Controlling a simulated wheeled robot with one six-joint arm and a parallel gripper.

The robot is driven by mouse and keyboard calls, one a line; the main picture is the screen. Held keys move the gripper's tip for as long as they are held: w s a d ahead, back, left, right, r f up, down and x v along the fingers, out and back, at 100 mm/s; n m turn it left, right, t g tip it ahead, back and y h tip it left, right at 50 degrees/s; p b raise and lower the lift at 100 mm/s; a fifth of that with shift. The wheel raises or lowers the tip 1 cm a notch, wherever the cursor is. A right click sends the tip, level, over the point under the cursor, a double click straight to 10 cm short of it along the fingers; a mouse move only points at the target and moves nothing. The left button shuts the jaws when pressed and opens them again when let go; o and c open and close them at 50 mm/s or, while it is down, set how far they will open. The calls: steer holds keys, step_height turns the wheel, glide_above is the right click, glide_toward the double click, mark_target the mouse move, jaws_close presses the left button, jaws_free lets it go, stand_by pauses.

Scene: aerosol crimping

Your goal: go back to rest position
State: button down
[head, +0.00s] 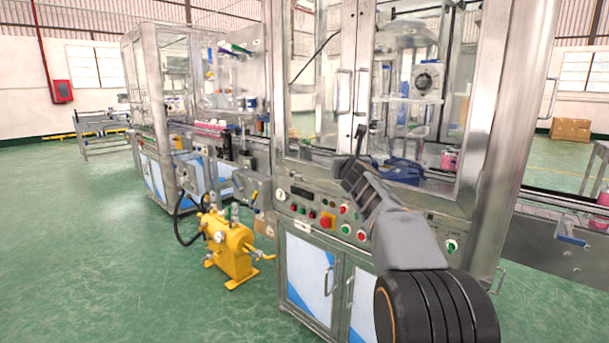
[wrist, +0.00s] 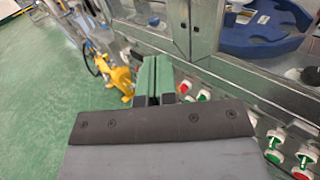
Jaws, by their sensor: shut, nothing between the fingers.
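My gripper (head: 360,138) is raised in front of the crimping machine (head: 494,95), in front of its glazed doors and above its control panel (head: 302,204). In the wrist view my gripper (wrist: 153,66) shows two greenish fingers lying side by side, shut and empty. The fingertips point at the lower part of the machine's front. I cannot tell from these frames whether they touch it. My arm comes up from the lower right of the head view and covers part of the panel.
The panel carries red, green and white buttons (wrist: 277,141). A yellow pump unit (head: 230,250) stands on the floor to the left, also in the wrist view (wrist: 118,78). A conveyor (head: 545,235) runs out to the right. The green floor (head: 95,260) at left is clear.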

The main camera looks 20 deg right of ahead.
steer(key=s+a+f+n+g+y+p, duration=0.3)
steer(key=s+a+f+n+y, duration=0.25)
steer(key=n, duration=0.75)
steer(key=s+a+f+n+g+y+p, duration=0.4)
steer(key=a+f+n, duration=0.4)
steer(key=n, duration=0.5)
steer(key=s+a+f+n+g+h+p, duration=0.1)
steer(key=s+a+n+g+p, duration=0.15)
steer(key=s+n, duration=0.45)
steer(key=s+a+n+g+h+p, duration=0.2)
steer(key=s+g+p, duration=0.15)
steer(key=s, duration=0.65)
steer(key=s+r+n+h+p, duration=0.2)
steer(key=s+r+n+p, duration=0.2)
steer(key=s+p, duration=0.3)
steer(key=s+r, duration=0.1)
steer(key=s, duration=0.1)
steer(key=shift+s+r+g+p, duration=0.3)
steer(key=shift+r+g, duration=0.1)
